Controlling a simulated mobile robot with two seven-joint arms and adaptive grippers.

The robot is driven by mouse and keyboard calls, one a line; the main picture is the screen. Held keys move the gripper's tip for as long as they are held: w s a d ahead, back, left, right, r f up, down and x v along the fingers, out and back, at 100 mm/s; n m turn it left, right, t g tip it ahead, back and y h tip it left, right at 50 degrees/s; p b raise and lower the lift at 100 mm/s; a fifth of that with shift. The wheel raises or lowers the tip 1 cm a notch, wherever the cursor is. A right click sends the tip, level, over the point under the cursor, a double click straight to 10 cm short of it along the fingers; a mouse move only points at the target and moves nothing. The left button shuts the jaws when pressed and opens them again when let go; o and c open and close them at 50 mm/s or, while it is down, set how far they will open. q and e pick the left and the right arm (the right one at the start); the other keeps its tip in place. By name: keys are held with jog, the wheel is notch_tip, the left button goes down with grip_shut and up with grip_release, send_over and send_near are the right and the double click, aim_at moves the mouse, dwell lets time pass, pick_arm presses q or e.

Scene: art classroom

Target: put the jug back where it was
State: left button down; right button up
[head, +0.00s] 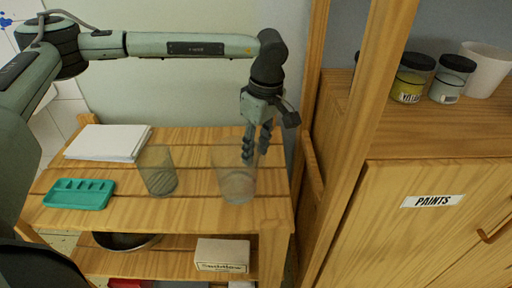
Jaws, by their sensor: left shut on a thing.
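A clear see-through vessel, which I take for the jug (238,185), is upright at the right end of the slatted wooden table (210,218). My left gripper (256,152) comes down from above and is shut on its rim, at the upper right. The fingers point downward and overlap the rim. I cannot tell whether the base touches the tabletop. No handle shows clearly. My right gripper is not in view.
A grey see-through tumbler (157,171) stands left of the jug, with a gap between. A teal palette (79,194) and a paper stack (108,142) lie farther left. A boxed item (222,255) and a dark bowl (127,241) are on the lower shelf. A wooden cabinet (408,235) stands right.

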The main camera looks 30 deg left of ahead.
pick_arm(q)
jog(key=shift+f, duration=0.1)
jog(key=c, duration=1)
grip_release()
jog(key=r, duration=0.4)
jog(key=d+r, duration=0.1)
jog(key=r, duration=0.7)
jog(key=shift+w+d+r+b, duration=0.1)
jog(key=shift+w+d+b, duration=0.1)
jog(key=shift+b, duration=0.1)
jog(key=shift+s, duration=0.1)
